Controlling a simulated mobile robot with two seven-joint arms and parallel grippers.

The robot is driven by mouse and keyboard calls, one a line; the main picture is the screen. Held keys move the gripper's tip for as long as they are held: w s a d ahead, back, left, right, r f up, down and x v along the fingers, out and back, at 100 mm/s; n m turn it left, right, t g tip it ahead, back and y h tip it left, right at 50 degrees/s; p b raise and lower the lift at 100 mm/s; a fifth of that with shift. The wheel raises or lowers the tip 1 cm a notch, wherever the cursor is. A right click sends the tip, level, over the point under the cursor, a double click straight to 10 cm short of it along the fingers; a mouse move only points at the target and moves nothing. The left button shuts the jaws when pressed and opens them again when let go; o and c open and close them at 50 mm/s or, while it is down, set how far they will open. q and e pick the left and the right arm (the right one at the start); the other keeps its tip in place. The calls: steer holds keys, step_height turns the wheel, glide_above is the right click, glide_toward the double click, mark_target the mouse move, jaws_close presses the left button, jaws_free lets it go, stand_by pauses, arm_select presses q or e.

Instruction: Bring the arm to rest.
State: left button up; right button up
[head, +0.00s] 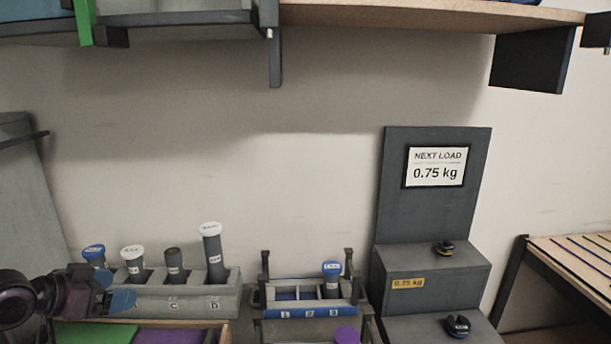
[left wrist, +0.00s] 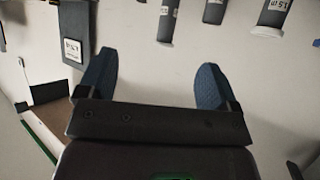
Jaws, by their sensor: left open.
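My left gripper (head: 120,301) is at the lower left of the head view, in front of the left end of a grey rack (head: 190,299). In the left wrist view, its two blue fingertips (left wrist: 152,82) stand wide apart with nothing between them. The wrist view shows several grey tubes beyond the fingers, including one with a white cap (left wrist: 267,30). I cannot tell how far the fingers are from the tubes. My right gripper is in neither view.
The grey rack holds several capped tubes, the tallest (head: 213,252) at its right. A smaller rack (head: 310,309) holds a blue-capped tube (head: 331,280). A stepped stand (head: 425,215) bears a "NEXT LOAD 0.75 kg" sign (head: 436,166). A shelf (head: 420,14) hangs above; a slatted table (head: 575,262) stands right.

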arm_select(q)
steer(key=shift+g, duration=0.9)
steer(key=s+d+f, duration=0.1)
steer(key=s+f, duration=0.1)
steer(key=f, duration=0.1)
steer(key=s+d+f, duration=0.2)
steer(key=f, duration=0.1)
steer(key=s+d+f, duration=0.2)
steer(key=f, duration=0.1)
steer(key=shift+f, duration=0.2)
steer(key=s+d+f+n+g+y, duration=0.1)
steer(key=s+d+f+y, duration=0.15)
steer(key=s+f, duration=0.35)
steer(key=s+d+f+n+g+y, duration=0.1)
steer(key=s+d+f+y, duration=0.2)
steer(key=s, duration=0.6)
steer(key=s+a+f+n+g+y, duration=0.1)
steer(key=s+a+n+g+y, duration=0.2)
steer(key=s, duration=0.8)
steer(key=w+d+f+t+h, duration=0.1)
steer(key=w+f+t+h, duration=0.1)
steer(key=w+f+t, duration=0.5)
step_height(320, 180, down, 4)
steer(key=shift+w+t, duration=0.3)
steer(key=shift+w, duration=0.05)
